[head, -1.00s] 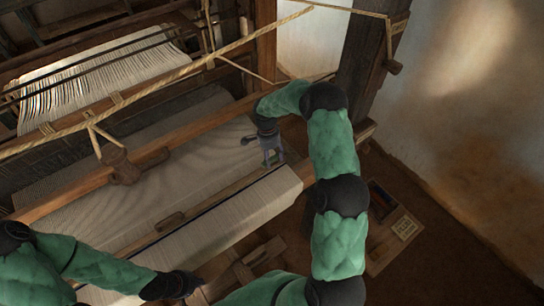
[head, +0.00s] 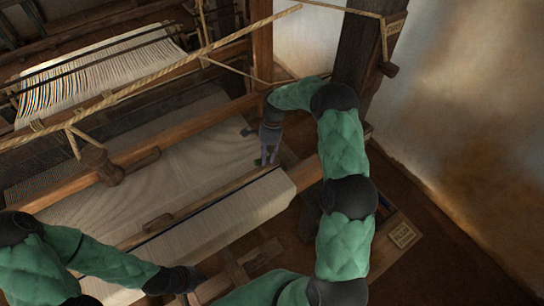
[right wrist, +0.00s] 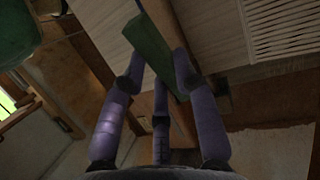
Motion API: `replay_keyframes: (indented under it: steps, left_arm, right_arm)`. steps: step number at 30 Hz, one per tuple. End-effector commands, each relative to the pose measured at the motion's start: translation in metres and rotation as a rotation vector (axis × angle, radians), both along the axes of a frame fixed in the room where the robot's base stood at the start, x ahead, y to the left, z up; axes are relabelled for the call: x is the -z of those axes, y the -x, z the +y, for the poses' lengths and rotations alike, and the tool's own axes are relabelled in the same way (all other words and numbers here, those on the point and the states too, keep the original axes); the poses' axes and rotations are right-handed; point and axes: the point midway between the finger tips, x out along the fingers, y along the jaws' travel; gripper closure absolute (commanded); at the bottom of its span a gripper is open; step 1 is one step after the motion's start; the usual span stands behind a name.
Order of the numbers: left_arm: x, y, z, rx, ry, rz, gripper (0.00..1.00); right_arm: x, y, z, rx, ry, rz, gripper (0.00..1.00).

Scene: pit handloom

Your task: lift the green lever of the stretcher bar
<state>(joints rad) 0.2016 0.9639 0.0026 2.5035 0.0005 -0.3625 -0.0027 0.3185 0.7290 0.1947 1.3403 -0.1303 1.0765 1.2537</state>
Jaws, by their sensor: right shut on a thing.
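The wooden stretcher bar (head: 205,208) runs slantwise across the pale woven cloth. My right gripper (head: 266,161) is at the bar's right end, above the cloth. In the right wrist view, the green lever (right wrist: 152,42) lies between the purple fingers of this gripper (right wrist: 158,75), with the brown bar (right wrist: 160,12) beside and behind it. The fingers are shut on the lever.
The rolled cloth beam (head: 225,218) lies in front of the bar. A wooden crossbeam (head: 190,135) and a rope (head: 150,82) cross behind it. A thick dark post (head: 355,50) stands close to my right arm. A small labelled box (head: 402,235) is on the floor at right.

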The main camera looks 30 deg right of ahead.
Motion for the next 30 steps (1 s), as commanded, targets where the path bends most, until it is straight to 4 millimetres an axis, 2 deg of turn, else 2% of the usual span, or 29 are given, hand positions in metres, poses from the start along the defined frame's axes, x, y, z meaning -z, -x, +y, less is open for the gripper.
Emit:
replay_keyframes:
  steps: [3,15,30]
  left_arm:
    - [0.009,0.0,0.0,-0.001,0.0,0.0,1.0]
    - [0.03,0.0,0.0,-0.001,0.0,0.0,1.0]
    - [0.04,0.0,0.0,-0.001,0.0,-0.001,1.0]
  right_arm:
    - [0.0,-0.001,-0.01,0.01,-0.103,0.006,1.0]
    - [-0.007,-0.001,-0.019,0.005,-0.421,0.032,1.0]
    - [-0.012,-0.001,-0.019,0.004,-0.576,0.046,1.0]
